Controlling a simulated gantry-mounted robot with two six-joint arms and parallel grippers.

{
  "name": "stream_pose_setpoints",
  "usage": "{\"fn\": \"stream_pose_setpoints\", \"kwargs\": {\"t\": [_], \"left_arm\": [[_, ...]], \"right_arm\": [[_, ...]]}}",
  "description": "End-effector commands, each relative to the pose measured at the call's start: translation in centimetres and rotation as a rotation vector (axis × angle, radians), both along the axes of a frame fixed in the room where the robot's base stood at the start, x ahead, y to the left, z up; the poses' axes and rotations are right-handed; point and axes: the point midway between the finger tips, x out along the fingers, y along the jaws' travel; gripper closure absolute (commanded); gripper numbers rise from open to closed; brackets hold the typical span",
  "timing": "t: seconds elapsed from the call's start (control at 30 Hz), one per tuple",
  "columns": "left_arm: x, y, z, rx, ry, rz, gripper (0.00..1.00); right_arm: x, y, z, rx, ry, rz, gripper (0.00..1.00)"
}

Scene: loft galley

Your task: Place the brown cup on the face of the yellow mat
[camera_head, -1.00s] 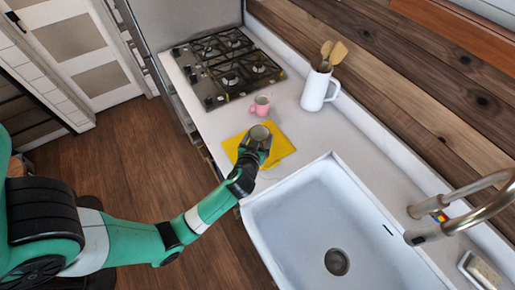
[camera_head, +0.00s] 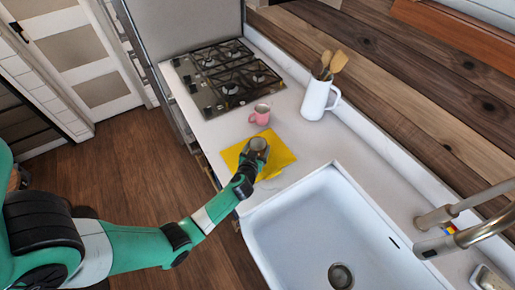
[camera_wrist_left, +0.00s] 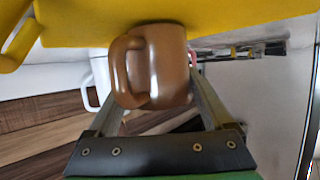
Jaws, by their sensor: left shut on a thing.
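The brown cup (camera_head: 259,144) is in my left gripper (camera_head: 256,153), over the yellow mat (camera_head: 284,157) in the head view. In the left wrist view the cup (camera_wrist_left: 158,65) sits between the two fingers of my left gripper (camera_wrist_left: 157,95), which is shut on it. Its handle points to the left there. That view is upside down, with the yellow mat (camera_wrist_left: 85,25) along the top, right by the cup's base. I cannot tell whether the base touches the mat. The cup looks upright. My right gripper is in neither view.
A pink mug (camera_head: 260,115) stands just beyond the mat. A white pitcher (camera_head: 315,99) with wooden utensils stands by the back wall. The hob (camera_head: 228,77) is at the far end. The white sink (camera_head: 325,225) and tap (camera_head: 450,240) are at the right.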

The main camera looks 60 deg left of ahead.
Motion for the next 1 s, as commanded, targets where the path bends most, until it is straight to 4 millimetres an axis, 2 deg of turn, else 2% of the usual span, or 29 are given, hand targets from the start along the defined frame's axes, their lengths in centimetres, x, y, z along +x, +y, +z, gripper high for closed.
{"fn": "stream_pose_setpoints", "kwargs": {"t": [0.1,0.13,0.2,0.43,0.53,0.67,1.0], "left_arm": [[0.0,0.0,-0.4,0.0,-0.001,0.0,0.83],[0.0,0.0,-0.4,0.0,0.0,0.0,0.13],[0.0,0.0,-0.3,0.0,0.0,0.0,0.01],[0.0,0.0,-0.2,0.0,0.0,0.0,0.0],[0.0,0.0,0.4,-0.001,0.001,0.0,0.0],[-1.2,-1.7,1.0,0.0,0.0,-0.003,0.0],[-5.8,-7.5,3.9,0.0,0.001,-0.006,0.0]], "right_arm": [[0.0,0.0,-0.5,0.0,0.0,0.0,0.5],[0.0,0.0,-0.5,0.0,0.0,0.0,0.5],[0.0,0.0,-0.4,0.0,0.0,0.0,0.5],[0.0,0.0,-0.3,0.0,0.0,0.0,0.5],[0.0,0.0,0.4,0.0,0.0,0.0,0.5],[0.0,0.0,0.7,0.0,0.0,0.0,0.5],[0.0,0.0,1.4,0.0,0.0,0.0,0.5]]}}
